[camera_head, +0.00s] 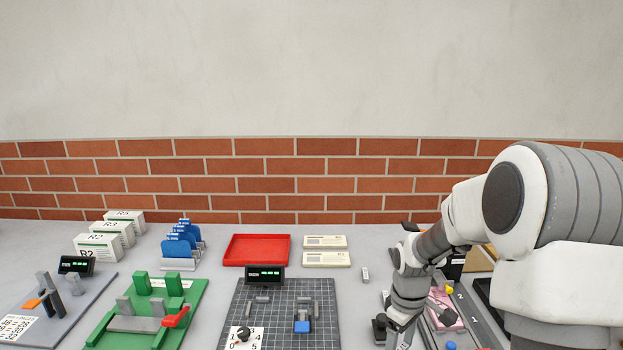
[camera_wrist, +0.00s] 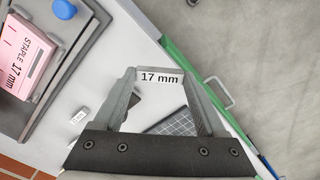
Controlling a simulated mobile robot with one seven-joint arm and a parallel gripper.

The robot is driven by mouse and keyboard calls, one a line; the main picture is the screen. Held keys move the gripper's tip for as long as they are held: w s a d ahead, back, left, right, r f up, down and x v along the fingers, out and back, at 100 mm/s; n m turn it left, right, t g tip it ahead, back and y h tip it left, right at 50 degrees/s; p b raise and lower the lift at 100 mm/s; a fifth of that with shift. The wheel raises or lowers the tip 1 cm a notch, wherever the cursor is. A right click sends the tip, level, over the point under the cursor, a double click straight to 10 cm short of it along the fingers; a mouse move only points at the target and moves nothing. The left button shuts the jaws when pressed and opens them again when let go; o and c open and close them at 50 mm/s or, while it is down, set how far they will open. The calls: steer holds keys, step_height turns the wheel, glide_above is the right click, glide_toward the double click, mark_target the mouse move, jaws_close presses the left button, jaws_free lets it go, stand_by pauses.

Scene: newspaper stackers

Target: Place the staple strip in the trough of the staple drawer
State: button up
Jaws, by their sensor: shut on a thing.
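My gripper (camera_wrist: 158,85) is shut on a grey staple strip (camera_wrist: 160,70) with a white "17 mm" label, held between the fingertips. In the head view my gripper is at the lower right, partly cut off by the bottom edge, and the strip cannot be made out. A pink block marked "STAPLE 17 mm" (camera_wrist: 24,55) sits on a dark grey fixture (camera_wrist: 72,58) with a blue knob, left of my gripper in the wrist view. The pink block also shows in the head view (camera_head: 444,314). I cannot make out the drawer's trough.
Another small labelled strip (camera_wrist: 78,117) lies on the table left of my gripper. A gridded dark mat (camera_head: 240,300), a green fixture (camera_head: 195,300), a red tray (camera_head: 230,251) and cream boxes (camera_head: 325,260) stand further left. A wire handle (camera_wrist: 219,93) is at the table's edge.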

steer(key=s+a+f+m, duration=0.2)
steer(key=a+f+m, duration=0.1)
steer(key=m, duration=0.5)
steer(key=shift+s+a+f, duration=0.25)
steer(key=shift+s+a, duration=0.15)
steer(key=shift+a, duration=0.4)
steer(key=shift+f, duration=0.15)
